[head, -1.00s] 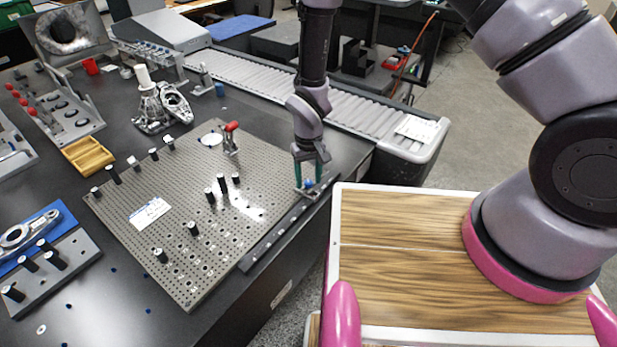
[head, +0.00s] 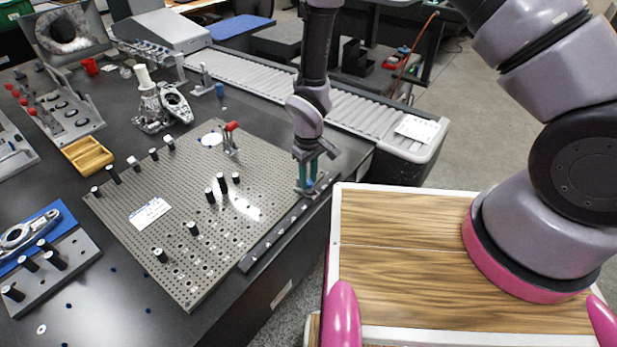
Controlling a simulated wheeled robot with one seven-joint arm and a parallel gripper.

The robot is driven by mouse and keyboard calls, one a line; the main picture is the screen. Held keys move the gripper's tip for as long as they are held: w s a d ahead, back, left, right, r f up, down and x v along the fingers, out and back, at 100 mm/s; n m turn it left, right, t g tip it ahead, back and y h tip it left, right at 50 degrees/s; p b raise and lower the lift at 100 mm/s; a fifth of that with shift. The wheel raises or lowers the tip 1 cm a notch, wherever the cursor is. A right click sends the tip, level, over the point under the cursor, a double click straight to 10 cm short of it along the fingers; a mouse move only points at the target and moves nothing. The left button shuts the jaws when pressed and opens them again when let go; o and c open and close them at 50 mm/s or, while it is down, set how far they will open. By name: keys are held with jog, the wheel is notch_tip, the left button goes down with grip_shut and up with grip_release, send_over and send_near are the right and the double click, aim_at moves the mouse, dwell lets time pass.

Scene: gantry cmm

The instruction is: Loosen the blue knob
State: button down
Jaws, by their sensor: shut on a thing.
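The small blue knob (head: 309,184) sits on a little metal block at the right corner of the perforated metal plate (head: 185,275), close to the table's edge. My gripper (head: 307,181) points straight down over it, with its green fingers on either side of the knob. The gripper is shut on the knob. The fingers hide part of the knob, and the knob's exact turn angle cannot be seen.
A red-handled clamp (head: 231,140) and several black pins stand on the plate. A dark rail (head: 275,236) runs along the plate's front edge. A roller conveyor (head: 350,112) lies behind my gripper. My wood-topped base is at the right.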

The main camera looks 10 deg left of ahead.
aim_at(309, 182)
jog(key=shift+n, duration=0.8)
jog(key=c, duration=0.6)
grip_release()
notch_tip(309, 182, up, 11)
jog(key=shift+f, duration=0.1)
